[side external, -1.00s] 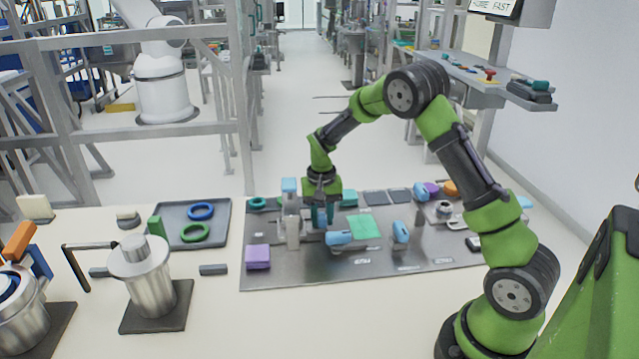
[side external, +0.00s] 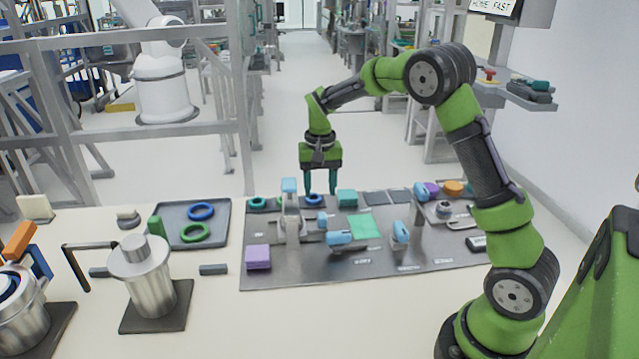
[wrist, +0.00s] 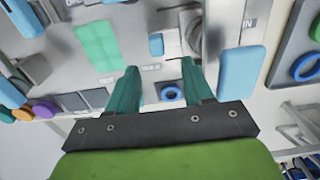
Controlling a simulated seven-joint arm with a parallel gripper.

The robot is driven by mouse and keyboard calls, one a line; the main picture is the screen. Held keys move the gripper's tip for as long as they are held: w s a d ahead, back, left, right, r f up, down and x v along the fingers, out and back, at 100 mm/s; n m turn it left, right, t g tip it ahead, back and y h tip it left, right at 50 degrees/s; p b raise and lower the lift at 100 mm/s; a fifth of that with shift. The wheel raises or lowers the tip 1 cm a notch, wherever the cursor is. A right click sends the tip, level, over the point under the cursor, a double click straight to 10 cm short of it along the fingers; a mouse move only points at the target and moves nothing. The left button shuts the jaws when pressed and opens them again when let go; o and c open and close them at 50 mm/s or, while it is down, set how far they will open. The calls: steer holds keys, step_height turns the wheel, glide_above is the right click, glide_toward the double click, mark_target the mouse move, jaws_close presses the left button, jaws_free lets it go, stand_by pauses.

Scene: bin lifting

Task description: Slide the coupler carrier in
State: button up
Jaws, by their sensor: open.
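My gripper (side external: 320,191) is open and empty above the back of the grey metal board, its teal fingers pointing down. In the wrist view the fingertips (wrist: 159,67) stand apart, with nothing held between them. A small light blue block (side external: 321,219), perhaps the coupler carrier's handle, stands on the board beside a grey upright fixture (side external: 292,227). It also shows beyond the fingertips in the wrist view (wrist: 155,44). The fixture has a light blue top (side external: 289,185), seen large at the right in the wrist view (wrist: 240,72). An "IN" label (wrist: 250,20) is near it.
The board (side external: 300,272) also carries a blue ring (side external: 313,199), a green ring (side external: 257,202), a green pad (side external: 364,226), a purple block (side external: 258,257) and light blue handles (side external: 339,238). A tray (side external: 180,241) with rings lies to the left. The board's front strip is clear.

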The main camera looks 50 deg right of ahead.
step_height(320, 180, up, 8)
stand_by(0.5)
steer(key=s+a+r+n+t+y, duration=0.1)
steer(key=s+a+r+n+t, duration=0.1)
steer(key=s+a, duration=0.5)
steer(key=s+a+r+n+t+y, duration=0.1)
steer(key=s+a+r+n+t, duration=0.2)
steer(key=s, duration=1.2)
steer(key=a+t, duration=0.2)
steer(key=a, duration=0.3)
steer(key=shift+w, duration=0.1)
